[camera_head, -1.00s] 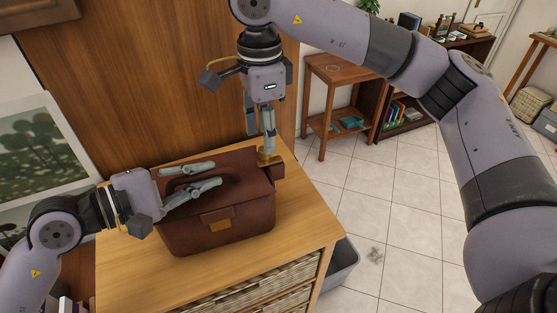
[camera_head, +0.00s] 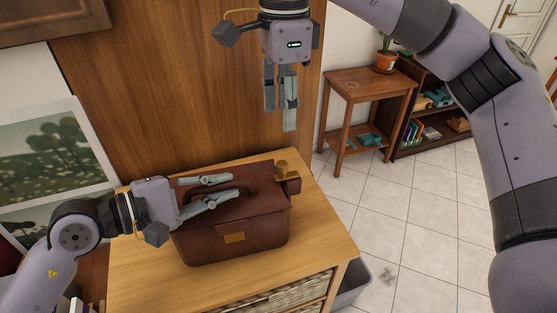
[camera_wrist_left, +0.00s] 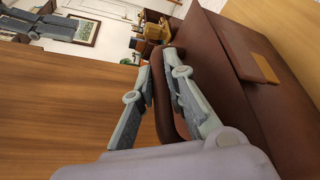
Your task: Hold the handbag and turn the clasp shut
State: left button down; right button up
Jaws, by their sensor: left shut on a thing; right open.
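The brown handbag (camera_head: 235,222) stands upright on a wooden cabinet; its side fills the right of the left wrist view (camera_wrist_left: 285,125). My left gripper (camera_head: 232,187) is shut on the bag's dark handle (camera_wrist_left: 163,105), its fingers on either side of it. A brass-coloured clasp (camera_head: 282,170) sits at the bag's right end; it also shows beyond the fingertips in the left wrist view (camera_wrist_left: 155,32). I cannot tell exactly how the clasp is turned. A tan patch (camera_head: 234,238) is on the bag's front. My right gripper (camera_head: 279,118) is open and empty, above the clasp and apart from it.
The cabinet top (camera_head: 318,215) is clear to the right of the bag, with wicker drawers (camera_head: 285,300) below. A wood panel (camera_head: 180,90) rises behind. A grey bin (camera_head: 352,285) stands beside the cabinet. A side table (camera_head: 365,95) with a plant is further back.

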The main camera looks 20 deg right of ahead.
pick_arm(q)
jog(key=c, duration=1.5)
grip_release()
jog(key=shift+c, duration=0.2)
jog(key=v, duration=1.2)
